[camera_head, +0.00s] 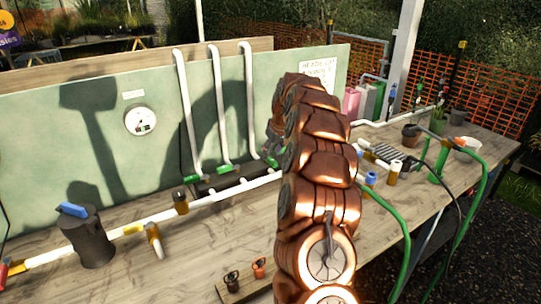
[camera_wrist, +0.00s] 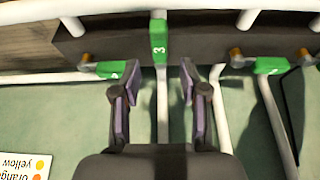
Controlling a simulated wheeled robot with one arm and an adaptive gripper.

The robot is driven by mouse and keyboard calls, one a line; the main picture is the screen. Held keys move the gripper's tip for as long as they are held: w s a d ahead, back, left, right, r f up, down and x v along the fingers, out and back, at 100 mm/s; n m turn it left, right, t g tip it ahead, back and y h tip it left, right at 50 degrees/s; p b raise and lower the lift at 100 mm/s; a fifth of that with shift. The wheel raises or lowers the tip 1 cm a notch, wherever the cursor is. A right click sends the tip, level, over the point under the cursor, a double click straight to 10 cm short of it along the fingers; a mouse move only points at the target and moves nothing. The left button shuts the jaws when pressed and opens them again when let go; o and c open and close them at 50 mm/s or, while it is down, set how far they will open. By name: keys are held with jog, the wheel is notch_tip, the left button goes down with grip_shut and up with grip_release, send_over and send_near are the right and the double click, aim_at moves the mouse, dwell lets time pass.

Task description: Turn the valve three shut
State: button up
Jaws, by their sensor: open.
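The valve three handle (camera_wrist: 159,41) is a green lever marked with a white 3. In the wrist view it is at the top centre and lies in line with its white pipe. My gripper (camera_wrist: 160,72) is open and empty. Its two fingers stand on either side of that pipe line, with the handle just beyond the fingertips and no contact visible. In the head view my gripper is mostly hidden behind my copper arm, beside a green handle (camera_head: 270,161) whose number I cannot read.
White pipes rise up the green back panel (camera_head: 90,105), which carries a round gauge (camera_head: 140,121). A dark pump (camera_head: 87,240) stands at the bench's left.

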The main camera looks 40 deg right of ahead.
aim_at(270, 158)
jog(key=shift+p+x, duration=0.4)
jog(key=shift+x, duration=1.4)
jog(key=shift+c, duration=0.4)
grip_shut()
